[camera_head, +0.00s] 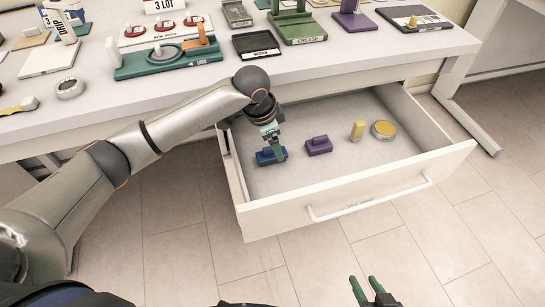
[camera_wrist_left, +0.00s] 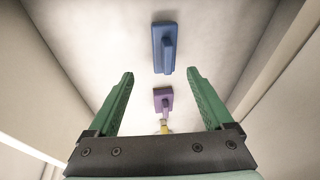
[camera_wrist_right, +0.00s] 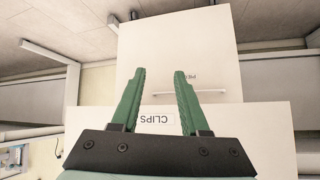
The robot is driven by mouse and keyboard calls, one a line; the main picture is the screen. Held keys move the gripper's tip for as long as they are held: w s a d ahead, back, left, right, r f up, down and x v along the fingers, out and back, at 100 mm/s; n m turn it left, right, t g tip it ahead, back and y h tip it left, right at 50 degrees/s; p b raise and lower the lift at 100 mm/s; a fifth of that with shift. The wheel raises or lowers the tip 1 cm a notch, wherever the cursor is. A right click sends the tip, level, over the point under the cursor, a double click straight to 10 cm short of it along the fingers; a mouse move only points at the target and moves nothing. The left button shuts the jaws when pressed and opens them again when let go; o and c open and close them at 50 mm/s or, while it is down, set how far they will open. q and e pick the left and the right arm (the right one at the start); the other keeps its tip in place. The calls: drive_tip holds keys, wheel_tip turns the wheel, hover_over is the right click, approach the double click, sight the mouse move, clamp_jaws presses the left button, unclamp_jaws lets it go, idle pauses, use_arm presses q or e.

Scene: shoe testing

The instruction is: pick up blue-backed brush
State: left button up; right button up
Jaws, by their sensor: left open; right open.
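The blue-backed brush (camera_head: 267,157) lies in the open drawer (camera_head: 300,183), near its left wall. My left gripper (camera_head: 274,140) reaches down into the drawer just above the brush and partly covers it in the head view. In the left wrist view the blue brush (camera_wrist_left: 163,48) lies on the drawer floor beyond the open, empty fingers of the left gripper (camera_wrist_left: 160,88). I see no contact with it. My right gripper (camera_head: 367,286) is open and empty, low in front of the drawer; its open fingers also show in the right wrist view (camera_wrist_right: 156,78).
The drawer walls stand close around the left gripper. The table above (camera_head: 400,58) holds several trays and tools.

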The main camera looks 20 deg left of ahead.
sight(271, 149)
use_arm(q)
drive_tip(key=shift+w+f, duration=0.15)
drive_tip(key=shift+f, duration=0.5)
drive_tip(key=shift+w+a+f+b, duration=0.15)
drive_tip(key=shift+f+b, duration=0.15)
drive_tip(key=shift+f, duration=0.2)
drive_tip(key=shift+w+a+f+b, duration=0.1)
drive_tip(key=shift+f+b, duration=0.15)
drive_tip(key=shift+f, duration=0.2)
drive_tip(key=b+x, duration=0.1)
drive_tip(key=x, duration=0.2)
drive_tip(key=shift+a, duration=0.2)
use_arm(e)
drive_tip(key=w+r+t, duration=0.3)
drive_tip(key=w+r, duration=0.1)
drive_tip(key=r, duration=0.1)
drive_tip(key=shift+w+d+r+n, duration=0.25)
drive_tip(key=shift+w+d+n, duration=0.05)
drive_tip(key=shift+d, duration=0.05)
use_arm(q)
clamp_jaws()
